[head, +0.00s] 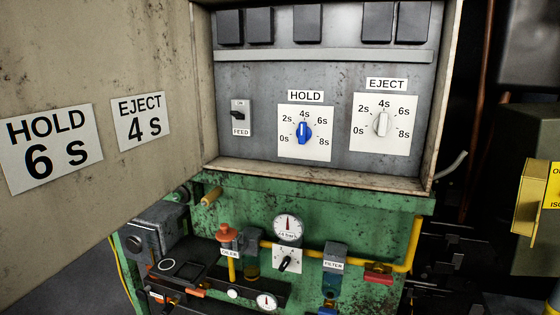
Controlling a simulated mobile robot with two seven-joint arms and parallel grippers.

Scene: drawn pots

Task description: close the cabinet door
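The cabinet door (100,195) stands open on the left and fills much of that side of the head view. Its inner face bears two labels, "HOLD 6 s" (50,148) and "EJECT 4 s" (141,121). It is hinged along the left edge of the grey cabinet (265,155), whose inside is exposed. Inside are a blue hold knob (304,132) with its pointer near 4s, a white eject knob (382,124) also pointing near 4s, and a feed switch (238,115). Neither of my grippers is in view.
Below the cabinet is a green machine body (330,195) with a pressure gauge (288,227), yellow pipe (400,266) and a filter (334,265). A dark shelf with small parts (200,280) juts out below the door. A yellow box (530,200) is at the far right.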

